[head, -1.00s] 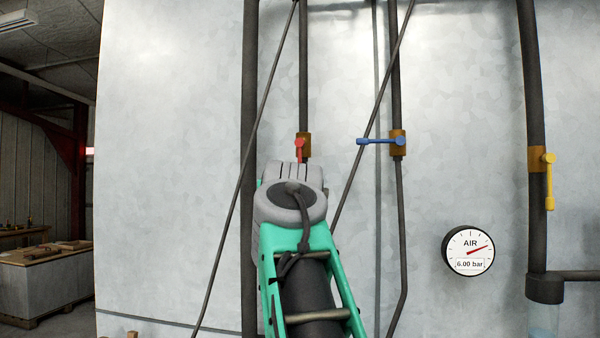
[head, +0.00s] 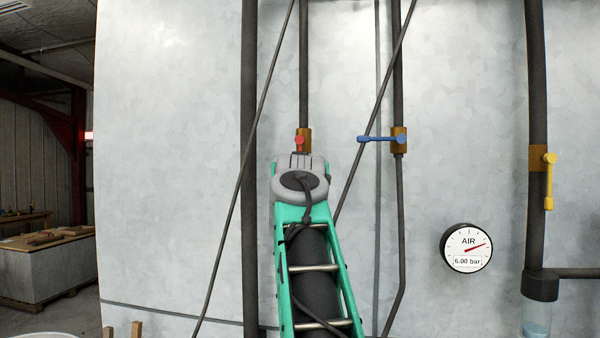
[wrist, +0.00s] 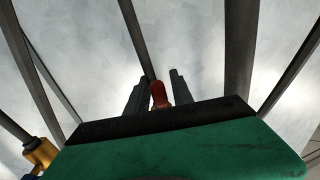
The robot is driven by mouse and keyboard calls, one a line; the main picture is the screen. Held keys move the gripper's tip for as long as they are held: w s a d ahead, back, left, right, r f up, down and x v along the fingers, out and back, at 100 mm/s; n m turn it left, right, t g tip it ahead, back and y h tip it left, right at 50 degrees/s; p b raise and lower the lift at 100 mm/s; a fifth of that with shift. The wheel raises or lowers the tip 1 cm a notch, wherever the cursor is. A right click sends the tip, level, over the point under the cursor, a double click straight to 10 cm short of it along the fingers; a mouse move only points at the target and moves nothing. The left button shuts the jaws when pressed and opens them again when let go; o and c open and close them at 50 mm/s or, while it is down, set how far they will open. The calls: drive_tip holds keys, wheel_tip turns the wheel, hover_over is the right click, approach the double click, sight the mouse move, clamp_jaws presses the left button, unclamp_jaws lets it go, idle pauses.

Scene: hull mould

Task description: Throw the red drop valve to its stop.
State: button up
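The red drop valve has a red handle (head: 300,143) on a brass body (head: 304,133), set in a dark vertical pipe. The handle's upper end shows in the head view and its lower part is hidden behind my gripper (head: 300,160). In the wrist view the red handle (wrist: 160,97) stands between the two dark fingers of my gripper (wrist: 158,84). The fingers are apart, with a gap visible on the right of the handle. Whether either finger touches it I cannot tell.
A blue-handled valve (head: 381,139) sits on the pipe to the right, its handle level. A yellow-handled valve (head: 549,182) hangs downward farther right. The air gauge (head: 466,248) reads 6.00 bar. Thin slanting rods (head: 245,165) cross the wall on both sides of my arm.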

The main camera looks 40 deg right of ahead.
clamp_jaws()
idle(1.1)
